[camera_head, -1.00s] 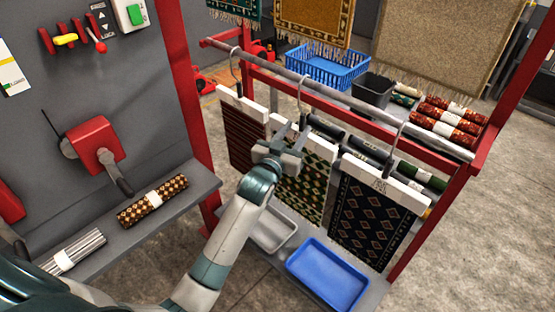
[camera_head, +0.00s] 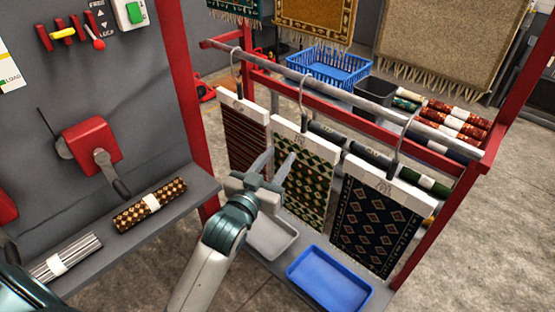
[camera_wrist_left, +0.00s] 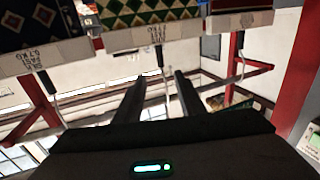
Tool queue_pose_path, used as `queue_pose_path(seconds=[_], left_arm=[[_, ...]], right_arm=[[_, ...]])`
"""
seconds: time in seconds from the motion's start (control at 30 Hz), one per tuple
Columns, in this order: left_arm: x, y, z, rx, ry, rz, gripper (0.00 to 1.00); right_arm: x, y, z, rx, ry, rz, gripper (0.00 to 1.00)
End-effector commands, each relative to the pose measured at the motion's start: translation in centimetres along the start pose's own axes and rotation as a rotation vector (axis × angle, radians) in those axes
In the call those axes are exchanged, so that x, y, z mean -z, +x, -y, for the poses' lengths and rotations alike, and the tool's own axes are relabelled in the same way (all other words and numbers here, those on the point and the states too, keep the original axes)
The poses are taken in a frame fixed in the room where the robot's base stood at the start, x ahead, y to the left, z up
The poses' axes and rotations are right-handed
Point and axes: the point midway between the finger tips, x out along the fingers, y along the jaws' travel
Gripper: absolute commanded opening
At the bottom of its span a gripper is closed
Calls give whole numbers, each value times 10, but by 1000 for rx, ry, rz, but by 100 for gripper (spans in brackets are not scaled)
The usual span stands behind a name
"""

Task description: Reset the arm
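My left arm reaches in from the bottom of the head view. Its gripper (camera_head: 278,161) is in front of the middle hanging rug sample (camera_head: 304,188), which is green and cream with a diamond pattern. The two fingers stand apart with nothing between them. The wrist view also shows the open fingers (camera_wrist_left: 160,88), with the white hanger bars above and beyond them. Whether the fingertips touch the rug I cannot tell. My right gripper is in neither view.
A dark blue rug sample (camera_head: 376,226) and a red-brown one (camera_head: 246,142) hang on either side from the rail (camera_head: 335,93). A blue tray (camera_head: 329,279) and a grey tray (camera_head: 272,241) lie below. A grey shelf (camera_head: 100,252) with rolls stands left.

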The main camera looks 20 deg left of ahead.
Motion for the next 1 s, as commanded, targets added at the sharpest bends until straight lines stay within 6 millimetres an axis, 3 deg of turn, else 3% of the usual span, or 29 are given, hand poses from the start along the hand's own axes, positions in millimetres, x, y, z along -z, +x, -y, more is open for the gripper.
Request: queue_pose_path(seconds=[0.37, 0.47, 0.57, 0.67, 0.77, 1.0], left_arm=[[-2, 1, 0, 0, 0, 2, 36], [-12, 3, 0, 0, 2, 18, 36], [-35, 7, 0, -1, 5, 54, 36], [-73, 12, 0, -2, 10, 114, 36], [-125, 15, -1, -5, 16, 192, 36], [-275, -3, -4, -15, 37, 416, 36]], right_arm=[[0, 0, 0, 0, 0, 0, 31], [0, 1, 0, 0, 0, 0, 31], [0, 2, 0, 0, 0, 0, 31], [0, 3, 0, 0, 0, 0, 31], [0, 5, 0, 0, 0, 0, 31], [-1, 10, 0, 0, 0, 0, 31]])
